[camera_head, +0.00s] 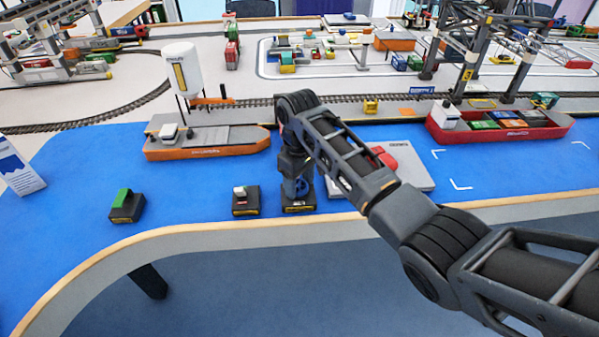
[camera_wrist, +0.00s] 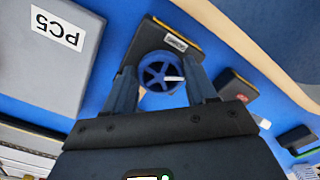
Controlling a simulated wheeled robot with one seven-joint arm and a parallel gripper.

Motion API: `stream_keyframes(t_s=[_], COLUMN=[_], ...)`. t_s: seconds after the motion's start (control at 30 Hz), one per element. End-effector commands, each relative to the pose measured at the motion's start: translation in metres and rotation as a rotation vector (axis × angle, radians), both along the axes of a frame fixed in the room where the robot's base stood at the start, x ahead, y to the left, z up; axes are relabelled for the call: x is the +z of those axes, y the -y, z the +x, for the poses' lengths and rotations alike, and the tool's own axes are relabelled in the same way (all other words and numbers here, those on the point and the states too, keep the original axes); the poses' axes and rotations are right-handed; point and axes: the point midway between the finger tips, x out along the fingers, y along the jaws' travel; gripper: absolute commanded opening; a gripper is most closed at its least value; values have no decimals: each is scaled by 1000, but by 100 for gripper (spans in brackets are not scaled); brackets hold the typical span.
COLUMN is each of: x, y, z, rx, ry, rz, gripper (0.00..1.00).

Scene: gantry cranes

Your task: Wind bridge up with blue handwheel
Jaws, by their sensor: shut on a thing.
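The blue handwheel (camera_wrist: 151,82) is a spoked wheel with a pale handle on a dark, labelled box (camera_wrist: 183,43). In the head view the handwheel (camera_head: 303,187) is partly hidden by my gripper (camera_head: 295,182), which points down at it from above. In the wrist view my gripper (camera_wrist: 163,80) has one finger on each side of the wheel and is shut on its rim. A grey gantry crane (camera_head: 490,45) stands over the track at the back right. I cannot tell which bridge the wheel drives.
A box with a white knob (camera_head: 241,191) and a box with a green top (camera_head: 122,198) stand to the left. A grey plate (camera_head: 413,172) with a red part lies behind my arm. An orange ship (camera_head: 205,150) and a red ship (camera_head: 500,134) lie farther back.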

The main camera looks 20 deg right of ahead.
Motion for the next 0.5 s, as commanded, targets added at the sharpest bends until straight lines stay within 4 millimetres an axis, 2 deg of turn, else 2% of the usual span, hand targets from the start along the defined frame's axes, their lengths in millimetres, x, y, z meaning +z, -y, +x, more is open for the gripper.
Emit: stream_keyframes(t_s=[0.5], x=[3], y=[-3], z=[0], rx=[-487], ry=[0], rz=[0], gripper=[26])
